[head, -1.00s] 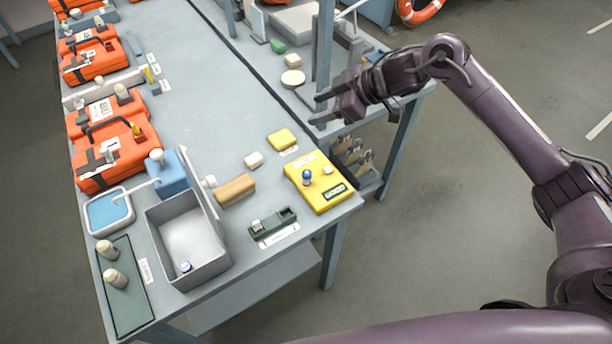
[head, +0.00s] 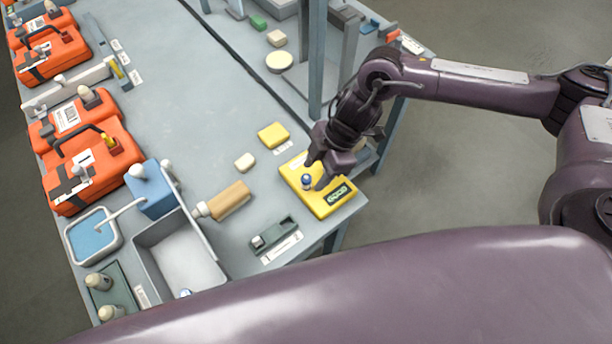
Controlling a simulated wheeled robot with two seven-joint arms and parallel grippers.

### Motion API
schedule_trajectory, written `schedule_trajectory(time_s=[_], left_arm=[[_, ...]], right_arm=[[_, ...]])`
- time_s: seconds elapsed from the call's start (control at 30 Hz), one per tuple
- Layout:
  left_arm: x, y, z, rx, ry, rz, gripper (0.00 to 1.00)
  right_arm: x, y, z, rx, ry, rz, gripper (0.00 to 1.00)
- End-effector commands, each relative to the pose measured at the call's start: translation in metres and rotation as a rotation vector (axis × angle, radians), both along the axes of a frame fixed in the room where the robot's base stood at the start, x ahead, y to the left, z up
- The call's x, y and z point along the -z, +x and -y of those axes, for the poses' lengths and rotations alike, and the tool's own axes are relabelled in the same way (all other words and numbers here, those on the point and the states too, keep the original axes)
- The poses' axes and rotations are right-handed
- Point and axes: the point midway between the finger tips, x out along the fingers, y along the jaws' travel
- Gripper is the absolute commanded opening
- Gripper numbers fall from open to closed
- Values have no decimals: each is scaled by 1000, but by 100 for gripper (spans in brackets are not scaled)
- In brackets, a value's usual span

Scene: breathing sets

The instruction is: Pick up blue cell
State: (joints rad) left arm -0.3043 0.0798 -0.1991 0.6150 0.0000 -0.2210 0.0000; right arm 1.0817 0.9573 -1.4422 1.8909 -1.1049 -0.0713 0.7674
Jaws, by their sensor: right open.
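A small blue-topped cell (head: 307,182) stands on the yellow tester (head: 327,207), which has a dark display, near the table's right front corner. My right gripper (head: 316,172) reaches down over the tester. It is open, with its fingertips close to the cell; I cannot tell whether they touch it. Another small blue-and-white item (head: 185,293) lies in the grey bin (head: 208,271), partly hidden by my own body. My left gripper is not in view.
Orange cases (head: 112,165) line the left side. A post (head: 318,60) rises behind my right gripper. The table's middle is clear.

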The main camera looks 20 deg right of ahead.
Motion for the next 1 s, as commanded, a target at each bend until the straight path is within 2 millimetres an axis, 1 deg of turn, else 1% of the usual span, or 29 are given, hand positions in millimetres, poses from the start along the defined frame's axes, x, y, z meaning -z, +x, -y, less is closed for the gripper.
schedule_trajectory(time_s=[0.03, 0.1, 0.17, 0.23, 0.3, 0.4, 0.43, 0.5, 0.6, 0.8, 0.93, 0.97, 1.0], left_arm=[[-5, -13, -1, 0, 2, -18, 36], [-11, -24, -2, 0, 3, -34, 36], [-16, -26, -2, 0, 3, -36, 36], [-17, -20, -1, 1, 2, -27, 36], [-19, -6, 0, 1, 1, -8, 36], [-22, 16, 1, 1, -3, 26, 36], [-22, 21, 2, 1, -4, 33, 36], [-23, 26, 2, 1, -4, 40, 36], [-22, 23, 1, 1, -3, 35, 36], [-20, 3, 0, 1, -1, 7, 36], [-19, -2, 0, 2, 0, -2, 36], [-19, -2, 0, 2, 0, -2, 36], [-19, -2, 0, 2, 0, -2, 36]], right_arm=[[2, 0, -3, 0, 0, -2, 48], [11, 1, -8, -1, 0, -2, 48], [20, 2, -11, 1, -1, -1, 48], [31, 2, -15, 1, 0, -1, 48], [38, 2, -18, 0, 1, -1, 48], [43, 2, -19, 0, 0, 1, 48], [44, 2, -19, 0, 0, 1, 48], [44, 2, -19, 1, 0, 2, 48], [44, 2, -19, 1, 1, 2, 47], [44, 2, -19, 1, 1, 2, 21], [44, 2, -19, 1, 1, 2, 4], [44, 2, -19, 1, 1, 2, 0], [43, 2, -19, 1, 1, 2, 0]])
